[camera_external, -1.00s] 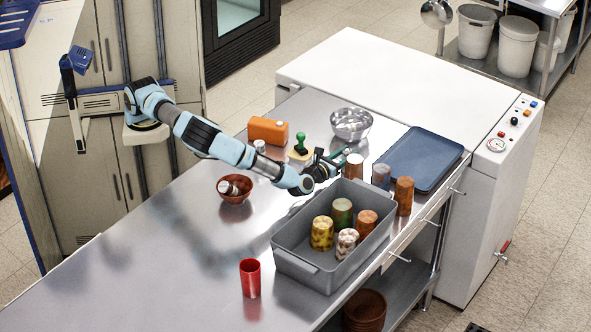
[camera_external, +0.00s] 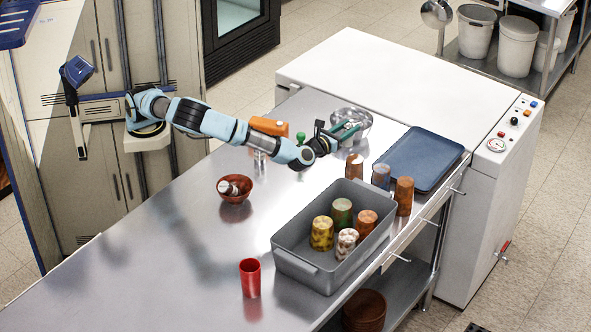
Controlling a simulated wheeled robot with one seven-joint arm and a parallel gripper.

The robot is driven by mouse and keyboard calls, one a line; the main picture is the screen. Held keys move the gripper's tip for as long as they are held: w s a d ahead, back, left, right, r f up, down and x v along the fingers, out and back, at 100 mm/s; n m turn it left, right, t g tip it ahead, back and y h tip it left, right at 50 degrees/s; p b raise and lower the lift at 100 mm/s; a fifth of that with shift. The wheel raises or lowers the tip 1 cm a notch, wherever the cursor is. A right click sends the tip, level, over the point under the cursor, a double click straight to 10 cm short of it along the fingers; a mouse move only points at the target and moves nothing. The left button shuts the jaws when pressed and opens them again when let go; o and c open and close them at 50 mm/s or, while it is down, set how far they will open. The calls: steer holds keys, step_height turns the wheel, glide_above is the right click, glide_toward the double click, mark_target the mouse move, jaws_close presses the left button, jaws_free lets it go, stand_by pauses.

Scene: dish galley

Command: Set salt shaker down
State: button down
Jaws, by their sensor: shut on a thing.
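My gripper (camera_external: 350,128) is above the counter at the back, in front of the steel bowl (camera_external: 362,118) in the view. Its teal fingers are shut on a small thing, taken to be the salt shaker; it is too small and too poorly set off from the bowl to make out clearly. A shaker-like jar with a pale top stands on the steel counter (camera_external: 190,250) under my forearm, partly hidden. Another small pale-topped jar (camera_external: 228,187) lies in the red-brown bowl (camera_external: 236,198).
A grey bin (camera_external: 290,262) holds several patterned cans. More cans (camera_external: 404,196) stand behind it, near a blue tray (camera_external: 420,160). An orange container (camera_external: 268,127) and a green-handled item (camera_external: 300,138) are near my arm. A red cup (camera_external: 250,278) stands in front; the left counter is clear.

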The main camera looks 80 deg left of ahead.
step_height(320, 180, up, 5)
steer(key=shift+f, duration=0.2)
steer(key=shift+s+d+r, duration=0.1)
steer(key=shift+s+d, duration=0.25)
steer(key=shift+d, duration=0.2)
steer(key=s+d+m+t+h, duration=0.2)
steer(key=s+d+h, duration=0.1)
steer(key=s+d, duration=1.15)
steer(key=s+d+m+t+h, duration=0.15)
steer(key=s+d, duration=0.25)
steer(key=s, duration=0.4)
steer(key=s+d+m+h+b, duration=0.1)
steer(key=s+d+h, duration=0.15)
steer(key=s, duration=0.45)
steer(key=s+d+m+h, duration=0.1)
steer(key=s+d, duration=0.4)
steer(key=s, duration=0.3)
steer(key=shift+a+f+p, duration=0.1)
steer(key=shift+f+p, duration=0.9)
steer(key=shift+f, duration=6.55)
steer(key=shift+f, duration=0.1)
steer(key=shift+c, duration=2.3)
jaws_free()
